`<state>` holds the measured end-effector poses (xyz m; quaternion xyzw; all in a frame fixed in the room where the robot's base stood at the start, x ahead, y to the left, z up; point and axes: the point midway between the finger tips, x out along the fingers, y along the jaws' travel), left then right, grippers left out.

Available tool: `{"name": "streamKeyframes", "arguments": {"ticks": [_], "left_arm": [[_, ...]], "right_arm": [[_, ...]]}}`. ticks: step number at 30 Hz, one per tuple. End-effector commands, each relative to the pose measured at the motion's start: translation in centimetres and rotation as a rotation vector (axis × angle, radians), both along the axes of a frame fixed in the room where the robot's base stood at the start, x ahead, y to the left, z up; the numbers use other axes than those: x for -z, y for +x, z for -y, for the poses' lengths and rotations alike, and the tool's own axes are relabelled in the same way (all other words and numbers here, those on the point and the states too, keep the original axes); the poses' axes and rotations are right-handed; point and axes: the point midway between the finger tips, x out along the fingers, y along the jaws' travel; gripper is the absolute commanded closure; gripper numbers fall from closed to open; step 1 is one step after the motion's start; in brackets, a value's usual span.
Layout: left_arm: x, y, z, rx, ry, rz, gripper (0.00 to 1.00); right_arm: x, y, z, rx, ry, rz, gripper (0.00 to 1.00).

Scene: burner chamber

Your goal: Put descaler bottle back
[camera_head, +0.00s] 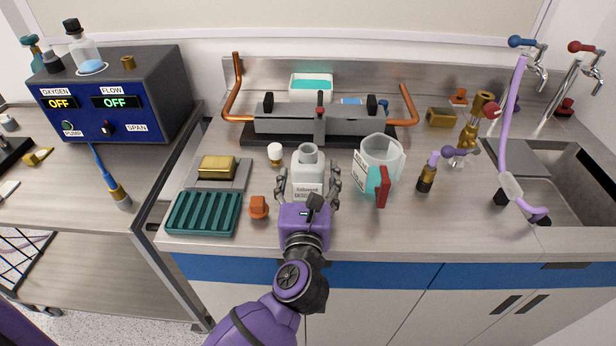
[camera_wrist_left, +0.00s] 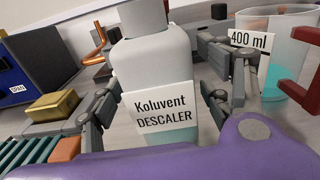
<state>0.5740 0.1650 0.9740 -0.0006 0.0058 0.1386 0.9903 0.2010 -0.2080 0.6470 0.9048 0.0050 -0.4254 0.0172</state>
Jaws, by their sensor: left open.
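The descaler bottle (camera_head: 309,168) is white with a grey neck and stands upright on the steel counter. Its label reads "Koluvent DESCALER" in the left wrist view (camera_wrist_left: 152,82). My left gripper (camera_head: 318,182) is open, with one finger on each side of the bottle. In the left wrist view the fingers (camera_wrist_left: 160,105) flank the bottle, and gaps show beside it. Whether either finger touches it is hard to tell. The gripper's purple body hides the bottle's foot in the head view. My right gripper is not in view.
A measuring jug (camera_head: 381,152) with a red handle stands close right of the bottle. A small white-capped jar (camera_head: 275,154), an orange piece (camera_head: 259,207) and a green slotted tray (camera_head: 203,213) are to the left. The burner rig (camera_head: 290,122) with copper pipes is behind. The sink (camera_head: 575,180) is far right.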

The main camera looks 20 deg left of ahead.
Motion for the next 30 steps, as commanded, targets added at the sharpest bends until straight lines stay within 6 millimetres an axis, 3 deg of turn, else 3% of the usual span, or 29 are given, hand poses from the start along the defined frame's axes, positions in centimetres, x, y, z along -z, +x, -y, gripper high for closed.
{"name": "streamKeyframes", "arguments": {"ticks": [9,15,21,30], "left_arm": [[0.6,-6.6,1.8,-0.001,-0.003,-0.01,0.29],[0.5,-9.7,2.7,-0.001,-0.002,-0.009,0.29],[0.1,-10.9,3.1,-0.001,-0.002,-0.005,0.29],[0.0,-10.9,3.1,-0.001,-0.002,-0.003,0.29]], "right_arm": [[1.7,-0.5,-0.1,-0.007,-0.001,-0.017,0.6],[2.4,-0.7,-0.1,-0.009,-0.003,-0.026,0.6],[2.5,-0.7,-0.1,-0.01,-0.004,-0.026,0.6],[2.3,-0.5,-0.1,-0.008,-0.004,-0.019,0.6]]}}
